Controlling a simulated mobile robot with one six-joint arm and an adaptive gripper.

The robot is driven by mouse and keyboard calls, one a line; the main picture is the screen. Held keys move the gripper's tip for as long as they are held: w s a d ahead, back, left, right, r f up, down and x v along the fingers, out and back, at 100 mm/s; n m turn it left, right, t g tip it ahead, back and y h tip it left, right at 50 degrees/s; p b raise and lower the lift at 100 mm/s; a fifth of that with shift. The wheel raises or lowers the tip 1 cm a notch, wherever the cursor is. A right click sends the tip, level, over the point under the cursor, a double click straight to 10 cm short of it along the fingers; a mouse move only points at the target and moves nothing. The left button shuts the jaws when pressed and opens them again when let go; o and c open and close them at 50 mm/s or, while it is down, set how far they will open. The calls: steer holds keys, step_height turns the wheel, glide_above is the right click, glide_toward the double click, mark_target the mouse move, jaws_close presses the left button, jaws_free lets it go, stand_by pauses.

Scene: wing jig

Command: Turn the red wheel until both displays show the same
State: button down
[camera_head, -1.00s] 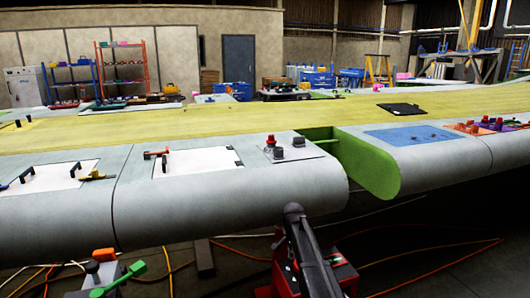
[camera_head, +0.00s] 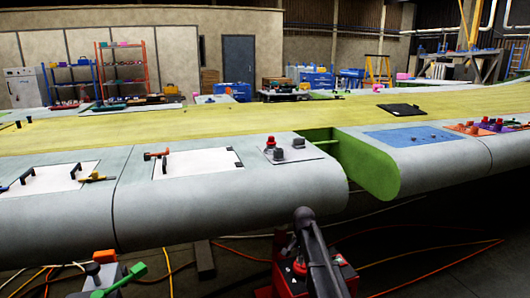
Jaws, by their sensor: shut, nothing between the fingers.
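A small plate (camera_head: 308,154) on the wing's near edge carries a red knob-like part (camera_head: 271,141) and two dark knobs (camera_head: 298,143). I cannot tell whether this red part is the wheel. Farther right, several red and purple parts (camera_head: 487,126) sit on an orange base on the wing. No display can be made out. My gripper is not in view; only a dark link of my arm shows at the bottom middle, below the wing's edge.
The wing (camera_head: 230,205) spans the view, with a green-walled gap (camera_head: 378,170) right of the plate. White hatch panels (camera_head: 196,162) with handles lie to the left, a blue mat (camera_head: 412,135) to the right. Cables (camera_head: 440,257) cross the floor.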

steer(key=shift+f+b, duration=3.2)
steer(key=shift+f, duration=0.1)
steer(key=shift+w+d, duration=0.1)
steer(key=shift+w, duration=0.25)
steer(key=shift+w+a, duration=0.9)
steer(key=shift+a, duration=0.2)
steer(key=shift+s+a, duration=0.25)
steer(key=shift+a, duration=0.1)
step_height(320, 180, up, 6)
steer(key=p, duration=0.6)
